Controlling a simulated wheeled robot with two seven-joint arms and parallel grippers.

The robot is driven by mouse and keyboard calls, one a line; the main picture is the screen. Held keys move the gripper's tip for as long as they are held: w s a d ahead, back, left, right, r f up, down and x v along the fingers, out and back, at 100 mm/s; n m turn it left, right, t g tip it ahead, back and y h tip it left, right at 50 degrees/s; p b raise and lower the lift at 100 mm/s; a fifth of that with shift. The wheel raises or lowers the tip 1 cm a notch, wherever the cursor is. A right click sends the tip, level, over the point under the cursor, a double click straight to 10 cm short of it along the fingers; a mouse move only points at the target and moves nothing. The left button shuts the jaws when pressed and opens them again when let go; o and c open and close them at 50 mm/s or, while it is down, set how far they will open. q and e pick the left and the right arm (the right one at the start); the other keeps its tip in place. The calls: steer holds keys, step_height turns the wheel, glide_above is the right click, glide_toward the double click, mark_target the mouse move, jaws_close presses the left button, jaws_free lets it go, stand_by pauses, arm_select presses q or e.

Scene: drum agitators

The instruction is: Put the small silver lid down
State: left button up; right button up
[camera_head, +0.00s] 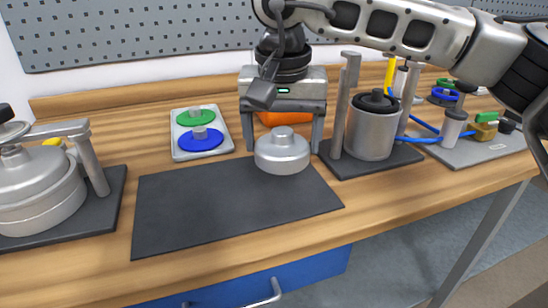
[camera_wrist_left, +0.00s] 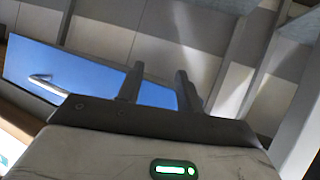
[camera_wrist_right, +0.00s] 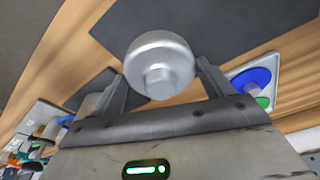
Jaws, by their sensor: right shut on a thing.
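The small silver lid (camera_head: 283,152) is a round, stepped metal piece with a knob on top, over the back right edge of the black mat (camera_head: 225,215). My right gripper (camera_head: 284,146) comes down from behind, with one finger on each side of the lid. It is shut on the lid, which also shows between the fingers in the right wrist view (camera_wrist_right: 159,65). I cannot tell whether the lid touches the mat. My left gripper (camera_wrist_left: 158,85) is out of the head view; its fingers are apart and empty in the left wrist view.
A large silver drum (camera_head: 38,190) stands left on a dark base. A smaller silver drum (camera_head: 372,132) stands right, near the lid, beside metal posts. A white tray (camera_head: 176,140) holds a green and a blue disc. The mat's front and left are clear.

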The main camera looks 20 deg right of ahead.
mark_target(274, 133)
steer(key=shift+w+a+f, duration=0.35)
steer(key=shift+w+f, duration=0.2)
steer(key=shift+f, duration=0.15)
steer(key=shift+w+f, duration=0.2)
steer(key=shift+f, duration=1.5)
steer(key=shift+a+f, duration=0.1)
steer(key=shift+f+b, duration=0.15)
steer(key=shift+b, duration=0.15)
steer(key=o, duration=1.4)
steer(key=shift+c, duration=0.2)
steer(key=r, duration=0.4)
steer(key=s+r+p, duration=0.1)
steer(key=r, duration=0.7)
steer(key=shift+s+a+r, duration=0.15)
steer(key=shift+s+a, duration=0.15)
steer(key=shift+s, duration=0.1)
